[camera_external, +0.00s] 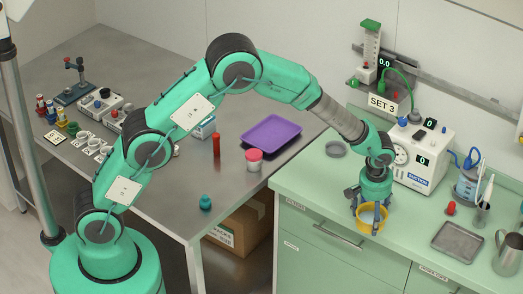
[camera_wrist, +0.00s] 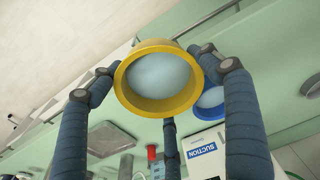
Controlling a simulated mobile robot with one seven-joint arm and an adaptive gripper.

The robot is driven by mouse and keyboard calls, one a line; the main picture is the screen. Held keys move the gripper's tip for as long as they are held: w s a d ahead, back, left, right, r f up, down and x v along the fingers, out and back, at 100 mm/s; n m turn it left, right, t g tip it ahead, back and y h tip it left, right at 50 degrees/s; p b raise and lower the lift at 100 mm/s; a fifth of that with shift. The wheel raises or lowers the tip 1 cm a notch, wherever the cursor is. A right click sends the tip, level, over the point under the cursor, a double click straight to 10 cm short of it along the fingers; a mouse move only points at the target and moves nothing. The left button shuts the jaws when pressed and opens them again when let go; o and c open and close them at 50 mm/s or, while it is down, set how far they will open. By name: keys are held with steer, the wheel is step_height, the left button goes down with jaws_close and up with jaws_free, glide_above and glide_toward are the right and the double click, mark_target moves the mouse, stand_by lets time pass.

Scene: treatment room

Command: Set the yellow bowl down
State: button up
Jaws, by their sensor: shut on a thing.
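The yellow bowl (camera_external: 372,224) is at the front edge of the green counter (camera_external: 325,185), in the grasp of my gripper (camera_external: 367,203). In the wrist view the yellow bowl (camera_wrist: 130,97) fills the middle, with a pale, smooth round surface inside it. The blue fingers of my gripper (camera_wrist: 165,80) stand around its rim. I cannot tell whether its bottom touches the counter. In the wrist view a blue round rim (camera_wrist: 212,112) shows partly behind the bowl.
A white suction unit (camera_external: 422,155) stands behind my gripper. A grey tray (camera_external: 457,242), a metal jug (camera_external: 508,252) and a red-capped item (camera_external: 450,208) are to the right. Counter left of the bowl is clear.

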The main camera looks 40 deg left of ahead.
steer(key=w+a+n, duration=0.1)
steer(key=a, duration=0.5)
steer(key=a+n, duration=0.1)
steer(key=a, duration=0.5)
steer(key=w+a+n, duration=0.1)
steer(key=a+n, duration=0.1)
steer(key=a, duration=0.4)
steer(key=shift+w+a+f+y+b, duration=0.3)
steer(key=shift+w+a, duration=0.05)
steer(key=shift+a, duration=0.05)
steer(key=s+a+f+n, duration=0.1)
steer(key=s+a+n, duration=0.1)
steer(key=a, duration=0.7)
steer(key=s+a+n, duration=0.1)
steer(key=a+n, duration=0.2)
steer(key=a, duration=0.7)
steer(key=s+a+f+n, duration=0.1)
steer(key=s+a+n, duration=0.2)
steer(key=s+a, duration=0.4)
steer(key=s+a+f+n+g+b, duration=0.1)
steer(key=s+a+n, duration=0.2)
steer(key=s+a, duration=0.4)
steer(key=s+a+f+n, duration=0.2)
steer(key=s+a, duration=0.5)
steer(key=a, duration=0.5)
steer(key=shift+a+n+y+b, duration=0.3)
steer(key=shift+a+n+b, duration=0.1)
steer(key=shift+n, duration=0.1)
steer(key=shift+w, duration=0.1)
